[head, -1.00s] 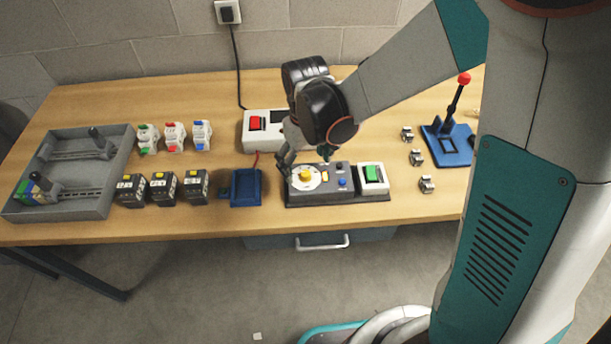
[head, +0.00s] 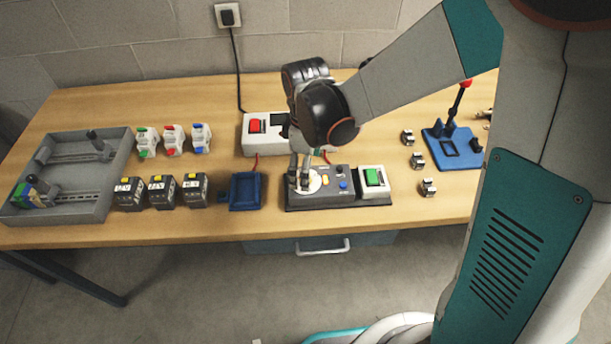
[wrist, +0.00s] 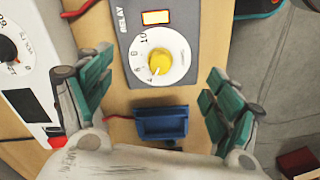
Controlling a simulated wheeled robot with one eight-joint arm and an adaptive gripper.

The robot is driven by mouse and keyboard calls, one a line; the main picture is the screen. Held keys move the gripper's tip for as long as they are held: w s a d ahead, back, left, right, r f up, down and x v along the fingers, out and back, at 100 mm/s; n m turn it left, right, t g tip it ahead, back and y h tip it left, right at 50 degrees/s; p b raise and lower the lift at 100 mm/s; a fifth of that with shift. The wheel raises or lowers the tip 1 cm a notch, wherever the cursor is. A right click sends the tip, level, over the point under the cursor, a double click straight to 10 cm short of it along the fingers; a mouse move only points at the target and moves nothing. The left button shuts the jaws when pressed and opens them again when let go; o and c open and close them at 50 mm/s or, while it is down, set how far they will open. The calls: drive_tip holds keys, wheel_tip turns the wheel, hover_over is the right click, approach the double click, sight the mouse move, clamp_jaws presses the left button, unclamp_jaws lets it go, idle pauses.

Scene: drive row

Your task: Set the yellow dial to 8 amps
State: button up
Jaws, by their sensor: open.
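The yellow dial (wrist: 160,62) sits on a white numbered disc (wrist: 178,47) on a grey panel (wrist: 123,15). A 10 shows at the disc's upper left. A mark on the dial seems to point down and slightly left; I cannot read its exact setting. My gripper (wrist: 160,75) is open, its green-padded fingers apart on the left and right of the dial in the wrist view. In the head view my gripper (head: 304,178) points down at the panel, and its fingers mostly hide the dial. I cannot tell whether they touch it.
A green switch (head: 374,177) stands right of the dial panel, and a blue tray (head: 245,191) left. Behind is a white box with a red switch (head: 257,125). A grey tray (head: 120,185) and several small modules lie left. A blue lever stand (head: 452,150) stands right.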

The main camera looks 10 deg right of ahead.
drive_tip(key=shift+n, duration=0.3)
drive_tip(key=shift+f, duration=0.15)
drive_tip(key=shift+f+b, duration=1.5)
drive_tip(key=shift+f, duration=0.1)
drive_tip(key=shift+c, duration=0.3)
drive_tip(key=c, duration=1.6)
